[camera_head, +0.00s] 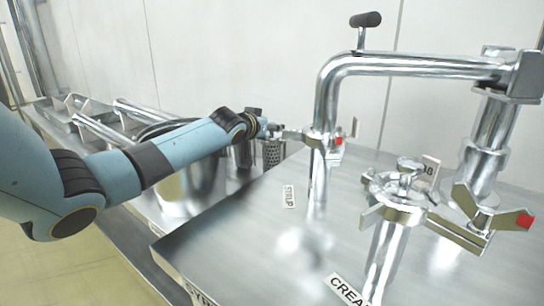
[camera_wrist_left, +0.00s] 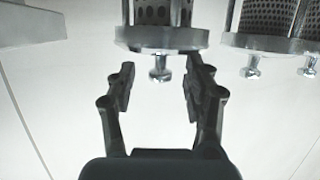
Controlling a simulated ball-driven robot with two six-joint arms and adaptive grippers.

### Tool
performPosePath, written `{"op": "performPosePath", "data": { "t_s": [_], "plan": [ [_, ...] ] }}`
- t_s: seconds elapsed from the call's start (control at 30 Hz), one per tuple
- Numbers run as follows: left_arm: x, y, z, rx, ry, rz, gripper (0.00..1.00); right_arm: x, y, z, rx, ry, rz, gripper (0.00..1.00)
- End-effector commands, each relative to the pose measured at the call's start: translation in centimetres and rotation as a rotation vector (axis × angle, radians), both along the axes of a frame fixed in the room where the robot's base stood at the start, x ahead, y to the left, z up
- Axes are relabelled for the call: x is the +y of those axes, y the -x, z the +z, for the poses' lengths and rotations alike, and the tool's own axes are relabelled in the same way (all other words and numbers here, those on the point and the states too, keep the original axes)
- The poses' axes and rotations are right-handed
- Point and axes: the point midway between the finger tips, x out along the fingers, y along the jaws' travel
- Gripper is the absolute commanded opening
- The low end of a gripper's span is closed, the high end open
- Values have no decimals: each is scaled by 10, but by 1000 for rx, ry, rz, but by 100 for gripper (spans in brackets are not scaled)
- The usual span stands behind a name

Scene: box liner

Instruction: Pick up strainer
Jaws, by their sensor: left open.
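A strainer, a perforated metal cylinder on a round metal flange with a small knob, shows in the left wrist view (camera_wrist_left: 160,38). Its knob lies between my left gripper's fingertips, apart from both fingers. The top of the strainer is cut off by the picture edge. In the head view a perforated cylinder (camera_head: 272,155) stands just below the end of my left arm. My left gripper (camera_wrist_left: 160,78) is open with nothing held; in the head view (camera_head: 272,130) it is small and partly hidden by my wrist. My right gripper is not in view.
More perforated cylinders (camera_wrist_left: 265,18) on flanges stand to the right in the wrist view. A bent steel pipe (camera_head: 410,66) rises close right of my left gripper. A clamped pipe fitting (camera_head: 398,190) stands further right. A round metal vessel (camera_head: 185,188) sits under my forearm.

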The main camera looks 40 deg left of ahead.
Motion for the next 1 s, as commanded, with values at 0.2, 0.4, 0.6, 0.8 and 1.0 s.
{"op": "performPosePath", "data": {
  "t_s": [0.2,0.4,0.6,0.8,1.0],
  "plan": [
    [0,0,0,0,-1,0,47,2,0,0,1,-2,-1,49],
    [0,0,0,0,-1,1,21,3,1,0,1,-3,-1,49],
    [0,0,0,0,-1,1,0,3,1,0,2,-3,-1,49],
    [0,0,0,0,-1,1,0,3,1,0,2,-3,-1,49],
    [0,0,3,-3,-3,-2,0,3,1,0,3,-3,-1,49]
  ]
}}
